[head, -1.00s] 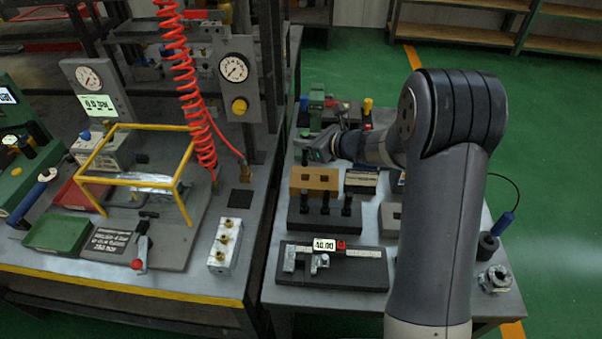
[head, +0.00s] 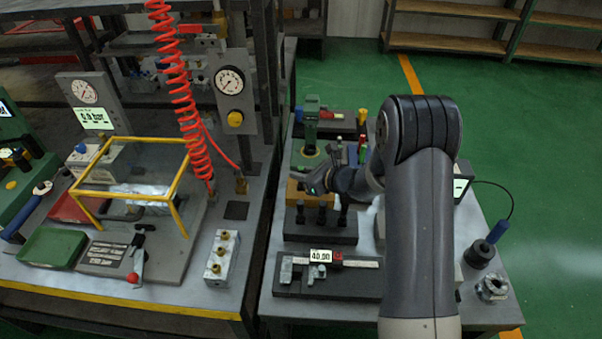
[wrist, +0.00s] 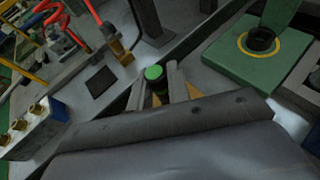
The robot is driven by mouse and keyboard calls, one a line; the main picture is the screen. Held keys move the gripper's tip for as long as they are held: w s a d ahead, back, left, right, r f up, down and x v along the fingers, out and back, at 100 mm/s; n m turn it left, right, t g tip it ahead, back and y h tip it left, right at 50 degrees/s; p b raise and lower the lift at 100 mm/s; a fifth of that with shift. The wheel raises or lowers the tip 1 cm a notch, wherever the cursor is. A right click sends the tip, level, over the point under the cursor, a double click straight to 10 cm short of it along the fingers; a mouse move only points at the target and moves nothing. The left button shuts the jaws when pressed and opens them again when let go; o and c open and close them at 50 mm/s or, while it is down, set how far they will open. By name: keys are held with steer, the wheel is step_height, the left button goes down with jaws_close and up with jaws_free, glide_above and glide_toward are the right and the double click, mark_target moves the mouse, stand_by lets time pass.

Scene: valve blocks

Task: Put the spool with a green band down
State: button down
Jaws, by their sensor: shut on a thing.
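The spool with a green band (wrist: 153,74) shows in the wrist view as a dark cylinder with a green top. My gripper (wrist: 158,84) is shut on it, with one finger on each side. The spool's lower part is hidden by the fingers and my wrist. In the head view my gripper (head: 300,177) is at the left side of the right-hand table, over the tan block (head: 293,196). The spool is too small to make out clearly there. I cannot tell how high it is above the block.
A green fixture (head: 311,131) with a yellow-ringed bore (wrist: 262,41) stands behind my gripper. A dark block with black pegs (head: 322,224) and a caliper on a dark base (head: 325,277) lie in front. The left bench holds a metal valve block (head: 222,257) and a yellow-framed guard (head: 131,196).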

steer(key=c, duration=1.3)
jaws_free()
steer(key=shift+c, duration=0.2)
steer(key=shift+r+p, duration=0.15)
steer(key=shift+p, duration=0.15)
steer(key=b+v, duration=0.1)
steer(key=v, duration=1.1)
steer(key=shift+b, duration=0.4)
